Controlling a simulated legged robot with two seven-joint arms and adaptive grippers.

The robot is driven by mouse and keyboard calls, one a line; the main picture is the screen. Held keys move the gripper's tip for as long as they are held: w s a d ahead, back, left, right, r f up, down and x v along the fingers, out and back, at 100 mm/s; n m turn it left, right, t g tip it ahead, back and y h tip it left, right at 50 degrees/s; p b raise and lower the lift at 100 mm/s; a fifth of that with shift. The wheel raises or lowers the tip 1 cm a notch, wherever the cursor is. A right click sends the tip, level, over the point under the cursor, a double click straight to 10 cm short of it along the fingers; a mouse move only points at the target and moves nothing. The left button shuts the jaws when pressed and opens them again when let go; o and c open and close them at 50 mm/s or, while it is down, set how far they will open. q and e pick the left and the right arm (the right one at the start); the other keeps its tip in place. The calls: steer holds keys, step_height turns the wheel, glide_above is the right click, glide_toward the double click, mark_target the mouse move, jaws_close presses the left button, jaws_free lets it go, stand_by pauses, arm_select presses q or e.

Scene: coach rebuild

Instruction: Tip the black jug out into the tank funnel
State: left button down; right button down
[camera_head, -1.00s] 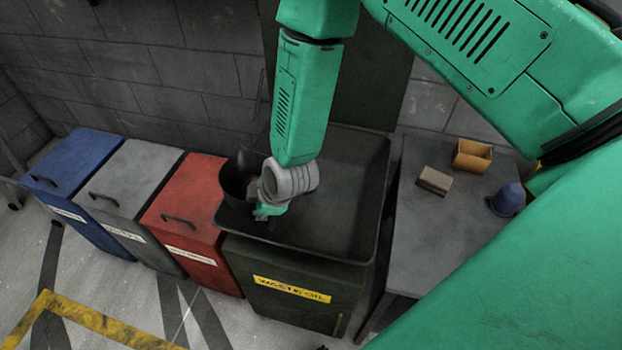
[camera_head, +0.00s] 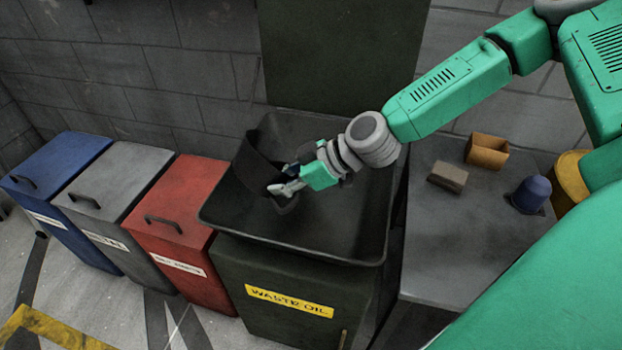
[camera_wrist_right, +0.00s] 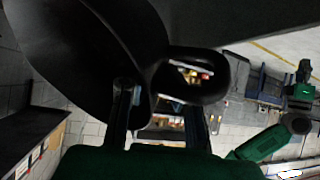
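The black jug (camera_head: 257,158) is tilted above the left part of the black tank funnel (camera_head: 330,232), a wide square tray on the dark waste oil tank (camera_head: 285,275). My right gripper (camera_head: 283,181) is shut on the jug's handle side, reaching in from the right. In the right wrist view, the jug's dark body (camera_wrist_right: 85,45) fills the upper left, and its looped handle (camera_wrist_right: 205,72) shows beyond the fingers of my right gripper (camera_wrist_right: 160,118). The jug's contents and any stream from it cannot be made out. My left gripper is out of view.
Blue (camera_head: 65,180), grey (camera_head: 118,190) and red (camera_head: 178,225) lidded bins stand left of the tank. A grey table (camera_head: 455,240) on the right holds an orange box (camera_head: 487,151), a brown block (camera_head: 447,177) and a blue domed object (camera_head: 531,194). A wall stands behind.

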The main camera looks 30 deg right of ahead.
mark_target(288, 178)
steer(key=shift+d, duration=0.1)
steer(key=shift+r, duration=0.15)
steer(key=shift+r+y+b, duration=0.15)
steer(key=shift+y+b, duration=0.15)
steer(key=shift+b, duration=0.1)
steer(key=shift+d+y+b, duration=0.25)
steer(key=shift+y+b, duration=0.05)
steer(key=shift+b, duration=0.3)
steer(key=y+b, duration=0.1)
steer(key=b, duration=0.2)
steer(key=shift+d+r+m+t, duration=0.3)
steer(key=shift+r, duration=0.4)
arm_select(q)
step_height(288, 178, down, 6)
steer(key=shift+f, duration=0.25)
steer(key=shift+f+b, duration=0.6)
steer(key=shift+b, duration=0.2)
arm_select(e)
steer(key=shift+d+y, duration=0.2)
steer(key=shift+y, duration=0.1)
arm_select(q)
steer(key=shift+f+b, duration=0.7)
arm_select(e)
steer(key=shift+s+d+r+t+y, duration=0.1)
steer(key=shift+d+r+t+y, duration=0.05)
steer(key=shift+r+t+y, duration=0.15)
